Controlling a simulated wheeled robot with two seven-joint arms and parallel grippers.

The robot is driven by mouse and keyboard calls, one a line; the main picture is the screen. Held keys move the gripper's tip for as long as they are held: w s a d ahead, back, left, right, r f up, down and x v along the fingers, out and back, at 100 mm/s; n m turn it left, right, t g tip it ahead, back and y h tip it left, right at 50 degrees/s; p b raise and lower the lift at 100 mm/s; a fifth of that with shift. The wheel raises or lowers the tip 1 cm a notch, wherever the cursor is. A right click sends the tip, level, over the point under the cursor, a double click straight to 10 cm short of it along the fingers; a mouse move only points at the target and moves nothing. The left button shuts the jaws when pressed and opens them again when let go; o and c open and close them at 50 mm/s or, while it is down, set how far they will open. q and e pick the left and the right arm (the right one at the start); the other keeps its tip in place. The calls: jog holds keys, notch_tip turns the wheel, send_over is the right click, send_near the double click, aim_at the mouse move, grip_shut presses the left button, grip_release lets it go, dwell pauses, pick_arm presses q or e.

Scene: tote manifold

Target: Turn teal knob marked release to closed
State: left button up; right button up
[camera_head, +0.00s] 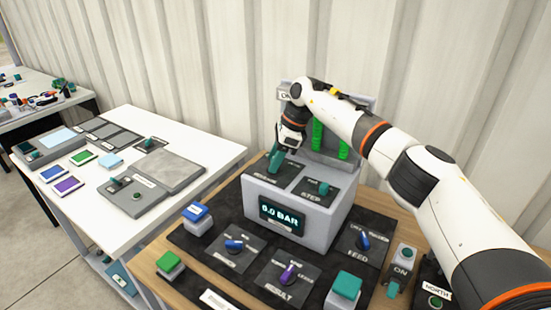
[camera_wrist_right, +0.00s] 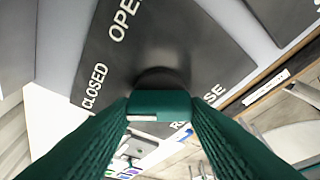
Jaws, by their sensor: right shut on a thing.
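The teal knob (camera_wrist_right: 160,104) sits on a dark plate (camera_wrist_right: 205,50) in the right wrist view, between my two teal fingers. My right gripper (camera_head: 275,159) is shut on it, on top of the grey box (camera_head: 320,222) in the head view. The wrist view shows OPEN (camera_wrist_right: 125,18) at the top and CLOSED (camera_wrist_right: 95,87) at the left. A label ending in "SE" (camera_wrist_right: 214,93) is at the right, partly hidden by a finger. A pale mark shows at the knob's near edge; which label the knob points to is unclear. My left gripper is not in view.
A second teal knob marked STEP (camera_head: 323,189) is close at the right on the same box, whose display (camera_head: 282,216) reads 0.0 BAR. Blue and purple knobs and several buttons surround the box on a dark mat (camera_head: 205,245). A white table (camera_head: 205,140) stands at the left.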

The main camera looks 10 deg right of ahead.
jog(key=shift+r, duration=0.1)
dwell(0.4)
jog(key=o, duration=1)
notch_tip(320, 180, up, 10)
jog(key=shift+f+b, duration=0.1)
jog(key=shift+b, duration=0.5)
